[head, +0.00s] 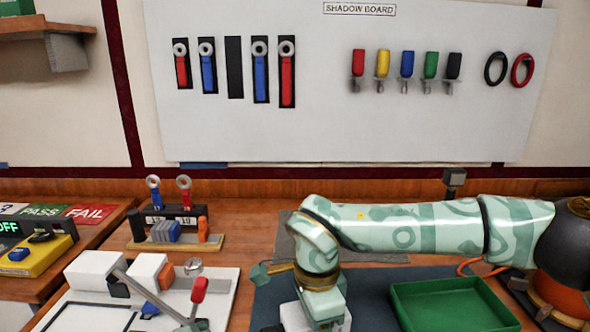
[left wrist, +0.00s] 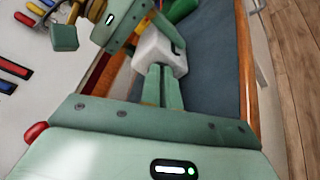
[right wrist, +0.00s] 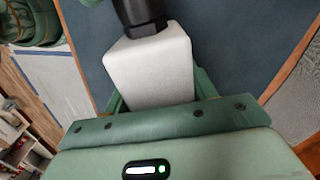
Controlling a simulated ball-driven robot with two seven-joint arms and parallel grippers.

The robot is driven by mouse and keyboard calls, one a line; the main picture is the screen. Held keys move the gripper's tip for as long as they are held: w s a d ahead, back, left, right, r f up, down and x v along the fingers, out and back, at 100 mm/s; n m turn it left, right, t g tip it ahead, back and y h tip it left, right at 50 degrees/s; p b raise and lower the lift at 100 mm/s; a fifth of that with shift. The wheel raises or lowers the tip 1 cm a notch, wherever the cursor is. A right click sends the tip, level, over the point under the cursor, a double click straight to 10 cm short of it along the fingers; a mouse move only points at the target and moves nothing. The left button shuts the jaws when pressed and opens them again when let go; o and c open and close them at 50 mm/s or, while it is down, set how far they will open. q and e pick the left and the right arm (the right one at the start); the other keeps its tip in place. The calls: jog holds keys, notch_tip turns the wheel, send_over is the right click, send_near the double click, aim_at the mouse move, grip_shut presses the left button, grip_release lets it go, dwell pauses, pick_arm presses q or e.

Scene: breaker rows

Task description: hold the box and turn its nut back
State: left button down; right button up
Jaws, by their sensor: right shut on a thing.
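A white box (head: 300,316) shows low in the head view, partly hidden behind my right gripper (head: 322,304). In the right wrist view the white box (right wrist: 148,65) sits between the jaws of my right gripper (right wrist: 155,98), which is shut on it. A black round part (right wrist: 138,14) stands at the box's far end; I cannot tell whether it is the nut. In the left wrist view my left gripper (left wrist: 162,70) has its fingers close together, shut, pointing at the white box (left wrist: 158,48). I cannot tell whether they touch it. My left gripper is not clear in the head view.
A green tray (head: 450,302) stands right of the box on the dark mat (head: 270,300). Left are a white board (head: 75,318) with a red-handled tool (head: 199,290), and a wooden rack (head: 178,245). A shadow board (head: 350,120) with several tools hangs behind.

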pick_arm(q)
jog(key=shift+w+a, duration=0.1)
jog(key=shift+s+r, duration=0.25)
jog(key=shift+s, duration=0.05)
jog(key=shift+w+a+f+v, duration=0.1)
jog(key=shift+w+v, duration=0.05)
jog(key=shift+v, duration=0.8)
jog(key=shift+w+a+f+v, duration=0.1)
jog(key=shift+v, duration=0.85)
jog(key=shift+w+a+f+v, duration=0.1)
jog(key=shift+w+f+v, duration=0.05)
jog(key=shift+v, duration=0.8)
jog(key=shift+w+a+f+n+g, duration=0.15)
jog(key=shift+w+f+n+g, duration=0.3)
jog(key=shift+n, duration=0.25)
jog(key=shift+w+a+n+g+h, duration=0.1)
jog(key=shift+a+n+g+h, duration=0.05)
jog(key=shift+n+g+h, duration=0.35)
jog(key=shift+w+a+r+n+g+h, duration=0.1)
jog(key=shift+a+r+n+g+h, duration=0.2)
jog(key=shift+n+h, duration=0.3)
jog(key=shift+d+r, duration=0.2)
jog(key=shift+d, duration=0.1)
jog(key=shift+x, duration=3.15)
